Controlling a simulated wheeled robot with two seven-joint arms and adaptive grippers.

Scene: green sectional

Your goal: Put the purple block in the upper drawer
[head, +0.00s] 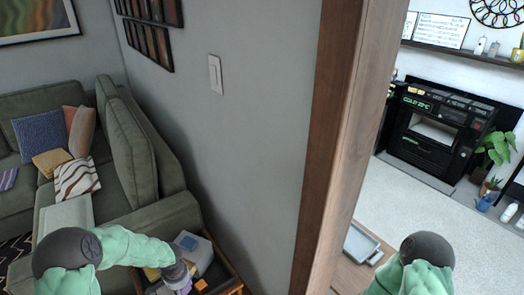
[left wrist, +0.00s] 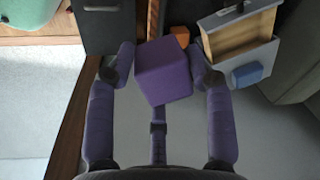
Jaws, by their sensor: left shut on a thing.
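The purple block (left wrist: 165,80) is held between the fingers of my left gripper (left wrist: 160,66) in the left wrist view. In the head view this gripper (head: 177,279) is at the bottom, beside the grey drawer unit, and the block cannot be made out clearly. The drawer unit (head: 200,262) stands on a wooden table. In the left wrist view one drawer (left wrist: 240,38) is pulled out, with a bare wooden inside; I cannot tell for sure whether it is the upper one. The block appears left of that drawer and apart from it. My right gripper is out of view.
A blue block (left wrist: 247,74) lies on the drawer unit. An orange block (left wrist: 180,35) is near the open drawer, and a dark grey box (left wrist: 103,25) is to the left. A green sofa (head: 150,190) and a wall with a wooden post (head: 335,140) border the table.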

